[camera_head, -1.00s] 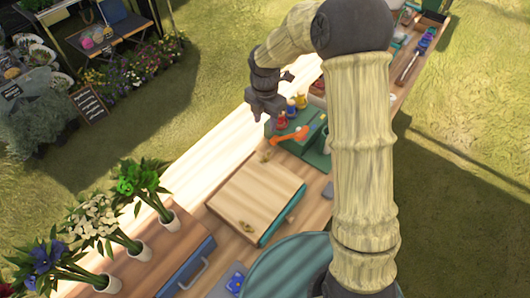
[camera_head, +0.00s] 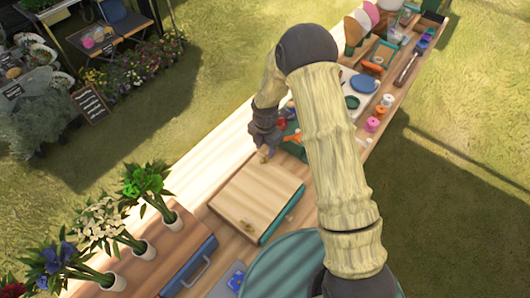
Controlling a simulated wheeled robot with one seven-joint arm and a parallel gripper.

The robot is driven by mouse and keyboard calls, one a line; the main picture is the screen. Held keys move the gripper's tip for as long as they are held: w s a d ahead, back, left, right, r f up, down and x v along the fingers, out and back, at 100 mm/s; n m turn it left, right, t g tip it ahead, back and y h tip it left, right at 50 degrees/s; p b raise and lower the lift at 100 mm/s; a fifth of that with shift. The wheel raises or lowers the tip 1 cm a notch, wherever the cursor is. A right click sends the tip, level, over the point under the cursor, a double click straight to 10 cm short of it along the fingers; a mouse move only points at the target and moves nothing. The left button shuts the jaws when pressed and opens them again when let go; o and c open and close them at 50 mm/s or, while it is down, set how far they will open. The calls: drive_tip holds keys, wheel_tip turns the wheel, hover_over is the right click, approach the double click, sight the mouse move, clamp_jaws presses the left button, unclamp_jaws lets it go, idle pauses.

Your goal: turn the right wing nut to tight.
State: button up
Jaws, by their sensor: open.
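A flower press with a pale wooden top (camera_head: 255,196) and a teal edge lies on the long table. My gripper partly hides the area behind that nut.
Vases of flowers (camera_head: 143,249) stand on a wooden box with a blue drawer front (camera_head: 190,262) at lower left. A round teal surface (camera_head: 285,268) is at the bottom. A green stand (camera_head: 291,146) is close behind my gripper. Spools and trays fill the table's far end.

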sight(265, 159)
drive_tip(key=shift+f+p, duration=0.45)
drive_tip(key=shift+f, duration=1.85)
clamp_jaws()
